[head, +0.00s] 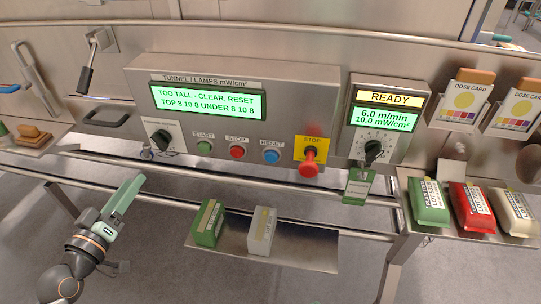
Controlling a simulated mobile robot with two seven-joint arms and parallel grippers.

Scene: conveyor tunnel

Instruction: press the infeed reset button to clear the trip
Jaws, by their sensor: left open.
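The blue RESET button (271,156) is on the steel tunnel panel (228,128), right of the green START button (204,147) and the red STOP button (237,152). The green display (206,101) above reads "TOO TALL - CLEAR, RESET" and "TOP 8 10 8 UNDER 8 10 8". My left gripper (131,189) has green fingers and is open. It is low on the left, below and well left of the blue button, touching nothing I can see. My right gripper is not in view.
A red mushroom stop (310,161) on a yellow plate juts out right of RESET. A steel rail (250,178) runs below the panel. A small shelf (294,246) holds a green box and a grey box. Packs sit on a tray (411,228) at right.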

